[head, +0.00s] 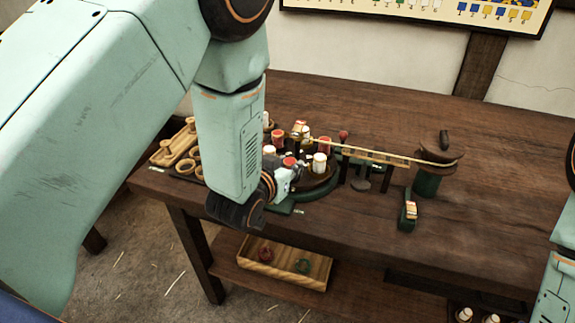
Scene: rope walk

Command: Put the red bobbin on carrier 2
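My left arm hangs over the table's left side, and its gripper (286,177) is small and partly hidden by my wrist at the front left of the round bobbin machine (320,190). I cannot tell whether it is open or shut. A small red-topped piece (290,161) shows right at the gripper; I cannot tell whether it is held. Red bobbins stand behind, one at the left (278,137) and one at the right (325,145). White bobbins (320,162) stand among them. Carrier numbers are too small to read, so I cannot tell which is carrier 2. My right gripper is out of view.
A wooden tray (160,157) with rings beside it lies left. A yellow rope runs along a wooden rack (375,157) to a green-based drum (428,182). A small green block (408,216) stands in front. A wooden box (283,275) is below. The table's right side is clear.

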